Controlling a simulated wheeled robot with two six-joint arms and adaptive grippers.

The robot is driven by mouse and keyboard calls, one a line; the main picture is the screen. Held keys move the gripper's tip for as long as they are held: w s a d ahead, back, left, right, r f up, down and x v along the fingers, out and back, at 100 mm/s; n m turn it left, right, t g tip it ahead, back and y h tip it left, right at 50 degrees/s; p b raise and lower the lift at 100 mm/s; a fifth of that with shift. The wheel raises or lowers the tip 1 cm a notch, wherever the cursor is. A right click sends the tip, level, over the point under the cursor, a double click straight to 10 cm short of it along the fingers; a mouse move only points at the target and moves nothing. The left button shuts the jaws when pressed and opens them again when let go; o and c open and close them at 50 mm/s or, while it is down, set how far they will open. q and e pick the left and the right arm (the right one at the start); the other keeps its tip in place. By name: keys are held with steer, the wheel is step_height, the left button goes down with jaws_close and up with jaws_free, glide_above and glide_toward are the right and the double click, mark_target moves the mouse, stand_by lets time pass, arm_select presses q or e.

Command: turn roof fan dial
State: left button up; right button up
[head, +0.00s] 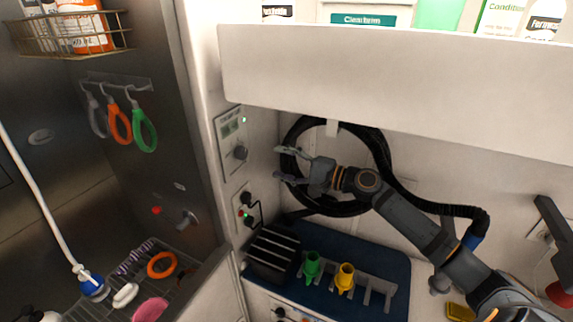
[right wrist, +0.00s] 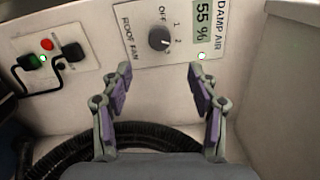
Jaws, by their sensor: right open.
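The roof fan dial (head: 240,153) is a dark grey round knob on a pale wall panel (head: 231,133), below a small green display. In the right wrist view the dial (right wrist: 159,39) has OFF and numbers printed around it; its pale mark seems to point to the right, toward the higher numbers. My right gripper (head: 277,163) is open and empty, to the right of the panel and apart from it. In the right wrist view its fingers (right wrist: 160,72) are spread, with the dial beyond and between them. My left gripper is not in view.
A socket plate (head: 246,212) with plugs and a cable sits below the panel. A coiled black hose (head: 378,150) hangs behind my right gripper. A white shelf front (head: 400,85) overhangs above. A blue mat (head: 385,262) with coloured nozzles lies below.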

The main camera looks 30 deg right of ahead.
steer(key=shift+s+d, duration=0.25)
steer(key=shift+s, duration=0.05)
steer(key=shift+s, duration=0.1)
